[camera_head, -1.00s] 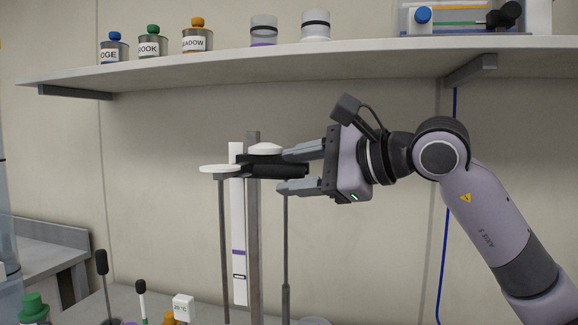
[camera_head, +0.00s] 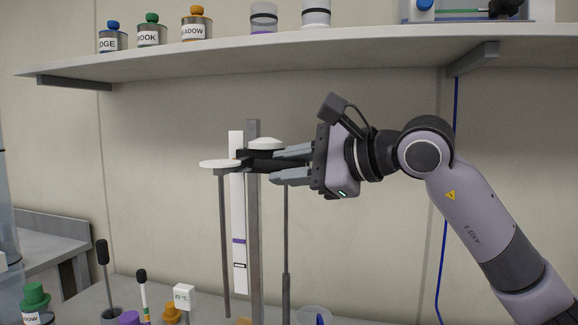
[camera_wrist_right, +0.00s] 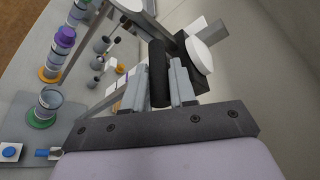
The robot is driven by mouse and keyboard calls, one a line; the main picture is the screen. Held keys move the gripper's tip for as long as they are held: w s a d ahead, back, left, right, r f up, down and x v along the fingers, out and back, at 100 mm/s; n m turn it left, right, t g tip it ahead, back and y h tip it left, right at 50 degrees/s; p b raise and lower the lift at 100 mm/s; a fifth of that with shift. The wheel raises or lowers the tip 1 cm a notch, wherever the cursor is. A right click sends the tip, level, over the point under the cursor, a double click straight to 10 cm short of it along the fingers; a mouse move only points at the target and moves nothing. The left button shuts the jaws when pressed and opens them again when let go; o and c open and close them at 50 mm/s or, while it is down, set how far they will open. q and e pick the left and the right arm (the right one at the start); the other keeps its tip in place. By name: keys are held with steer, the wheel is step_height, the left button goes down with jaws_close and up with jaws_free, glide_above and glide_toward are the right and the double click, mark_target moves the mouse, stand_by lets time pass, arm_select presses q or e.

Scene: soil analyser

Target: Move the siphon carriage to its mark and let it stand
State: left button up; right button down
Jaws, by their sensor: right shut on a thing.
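The siphon carriage (camera_head: 244,162) is a black bracket on an upright grey post (camera_head: 254,225), near its top. It bears a white disc (camera_head: 219,164) and a white cap (camera_head: 265,142). Thin rods hang below it. A white strip (camera_head: 238,210) beside the post has a purple band (camera_head: 239,241) and a black-outlined mark (camera_head: 240,265), both well below the carriage. My right gripper (camera_head: 275,166) is shut on the carriage's black handle. The wrist view shows the handle (camera_wrist_right: 158,72) between the fingers and the disc (camera_wrist_right: 199,55) beyond. My left gripper is not in view.
A shelf (camera_head: 300,57) with labelled jars (camera_head: 196,28) runs above my right arm. Below stand bottles, probes (camera_head: 103,260) and a white "°C" block (camera_head: 184,297). The wall right of the post is bare except for a blue cable (camera_head: 447,210).

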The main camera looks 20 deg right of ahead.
step_height(320, 180, down, 16)
steer(key=b, duration=1.2)
steer(key=shift+r, duration=0.15)
steer(key=c, duration=1)
jaws_free()
steer(key=shift+r, duration=0.1)
